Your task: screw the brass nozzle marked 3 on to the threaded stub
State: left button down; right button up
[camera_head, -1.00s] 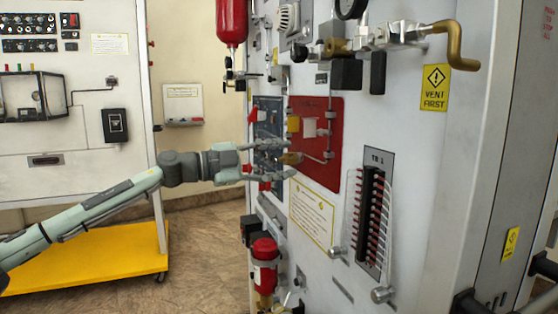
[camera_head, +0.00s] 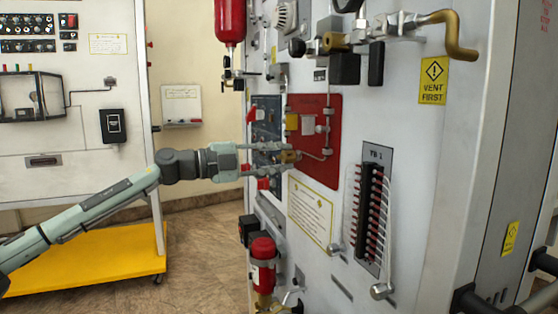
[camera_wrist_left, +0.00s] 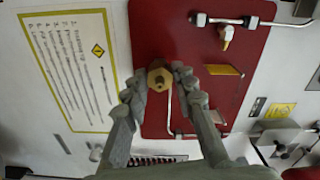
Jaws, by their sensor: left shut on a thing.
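A brass hex nozzle (camera_wrist_left: 159,77) sits in front of the red panel (camera_wrist_left: 190,40) in the left wrist view. In the head view the nozzle (camera_head: 291,157) shows small at the panel's lower left edge. My left gripper (camera_head: 287,157) is shut on it, one finger on each side; the fingers also flank it in the wrist view (camera_wrist_left: 157,80). The number on the nozzle cannot be read. My right gripper is not in view.
A thin metal tube with fittings (camera_wrist_left: 227,34) runs across the red panel. A terminal strip (camera_head: 369,215) stands lower right, and a red cylinder (camera_head: 263,265) hangs below. Pipework with a brass elbow (camera_head: 456,35) juts out above.

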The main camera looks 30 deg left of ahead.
pick_arm(q)
jog(key=shift+f+m+b, duration=0.2)
jog(key=shift+m+b, duration=0.1)
jog(key=shift+m, duration=0.1)
jog(key=shift+m+b, duration=0.35)
jog(key=shift+m, duration=0.85)
jog(key=shift+r, duration=0.15)
